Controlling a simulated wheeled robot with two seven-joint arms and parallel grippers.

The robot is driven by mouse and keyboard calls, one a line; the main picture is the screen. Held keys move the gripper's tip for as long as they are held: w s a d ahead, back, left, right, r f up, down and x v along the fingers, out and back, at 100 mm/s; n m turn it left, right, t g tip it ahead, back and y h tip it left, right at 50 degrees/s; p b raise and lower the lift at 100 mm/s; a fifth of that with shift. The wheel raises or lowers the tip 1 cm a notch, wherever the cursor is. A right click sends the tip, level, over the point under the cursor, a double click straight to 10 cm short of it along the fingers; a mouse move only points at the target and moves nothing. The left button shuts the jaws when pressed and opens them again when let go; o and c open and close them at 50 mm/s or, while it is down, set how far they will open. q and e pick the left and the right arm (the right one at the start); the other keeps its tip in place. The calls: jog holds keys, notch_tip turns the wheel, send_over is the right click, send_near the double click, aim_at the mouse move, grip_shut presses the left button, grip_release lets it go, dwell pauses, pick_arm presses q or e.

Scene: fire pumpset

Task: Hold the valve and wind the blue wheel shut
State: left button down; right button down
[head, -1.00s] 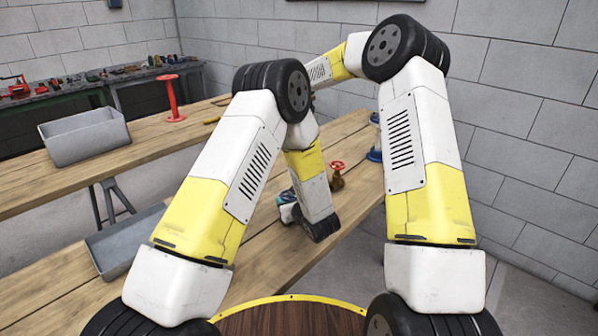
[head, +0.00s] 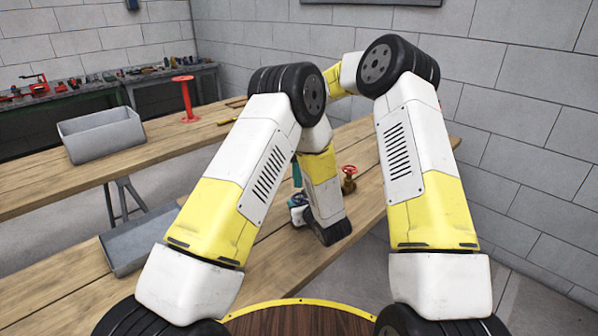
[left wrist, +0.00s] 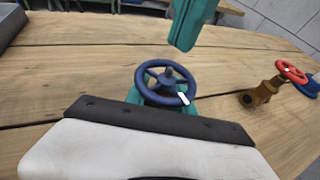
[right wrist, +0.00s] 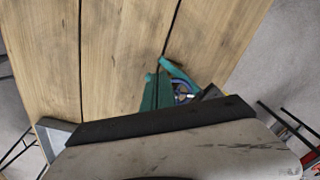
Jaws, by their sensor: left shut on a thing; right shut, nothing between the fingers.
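The valve's blue wheel (left wrist: 163,82) is clearest in the left wrist view, facing up, with a white mark on its rim. It is small in the head view (head: 298,200) and partly covered in the right wrist view (right wrist: 185,91). My left gripper (left wrist: 163,97) is shut on the valve, its teal fingers showing at both sides below the wheel; the valve body is mostly hidden. My right gripper (head: 297,176) is shut and empty, its teal fingers above the wheel; they also show in the left wrist view (left wrist: 191,22). They look apart from the wheel.
A brass valve with a red wheel (head: 348,172) stands farther along the wooden bench (head: 262,268). A grey tray (head: 140,240) sits at the bench's left. A grey bin (head: 100,134) and a red stand (head: 186,100) are on the far bench. My two forearms are close together.

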jog(key=shift+f, duration=0.9)
jog(key=shift+s+d, duration=0.1)
jog(key=shift+s, duration=0.1)
jog(key=shift+d, duration=0.25)
jog(key=shift+d, duration=0.75)
jog(key=shift+s+d, duration=0.1)
jog(key=shift+s+d, duration=0.1)
jog(key=shift+d, duration=0.1)
jog(key=shift+s+d, duration=0.15)
jog(key=shift+d, duration=0.15)
jog(key=shift+s, duration=0.15)
jog(key=shift+d, duration=0.1)
